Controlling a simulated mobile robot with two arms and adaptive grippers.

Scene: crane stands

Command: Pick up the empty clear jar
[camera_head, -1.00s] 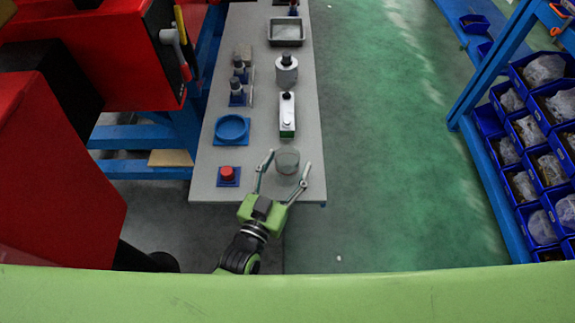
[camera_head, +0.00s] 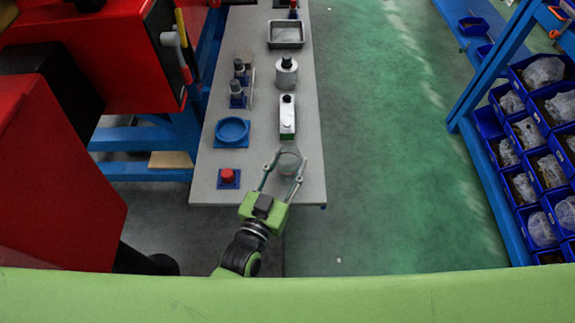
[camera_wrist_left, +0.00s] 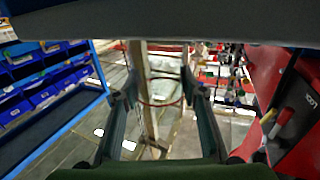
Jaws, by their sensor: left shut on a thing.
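The clear jar (camera_head: 289,161) stands at the near end of the grey table, see-through and with nothing visible inside. My left gripper (camera_head: 290,156) reaches in from the near side, with one finger on each side of the jar, shut on it. In the left wrist view the jar (camera_wrist_left: 161,103) shows as faint clear walls and a thin reddish ring between the two fingers. My right gripper is in neither view.
On the table (camera_head: 262,185) are a red button on a blue base (camera_head: 228,176), a blue round dish (camera_head: 232,130), a white-and-green container (camera_head: 287,117), a silver bottle (camera_head: 286,73) and a metal tray (camera_head: 286,34). Red machinery stands left; blue bins (camera_head: 540,225) stand right across open green floor.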

